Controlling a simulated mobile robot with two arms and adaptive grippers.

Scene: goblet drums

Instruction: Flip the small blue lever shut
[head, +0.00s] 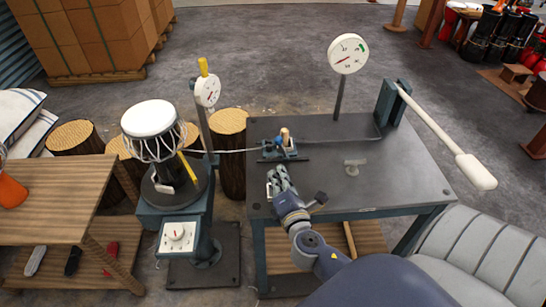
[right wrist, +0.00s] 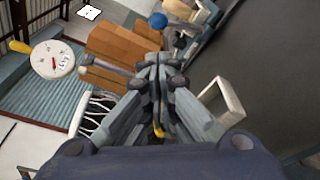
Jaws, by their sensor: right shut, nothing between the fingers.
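A small blue-grey valve block (head: 281,149) sits on the dark metal table, with a short tan-topped peg (head: 285,134) standing up from it. A blue ball knob (right wrist: 158,20) shows beyond my fingers in the right wrist view; its lever arm is mostly hidden, so I cannot tell its angle. My right gripper (head: 276,172) is just in front of the block in the head view, over the table. Its fingers are shut together and empty; they also fill the middle of the right wrist view (right wrist: 155,62). The knob looks apart from the fingertips. My left gripper is out of view.
A white-topped roped drum (head: 148,118) stands on a pedestal at left. A dial gauge (head: 207,91) rises beside it; another (head: 347,54) stands behind the table. A long white-handled lever (head: 475,172) slants across the table's right side. The tabletop (head: 395,170) has free room.

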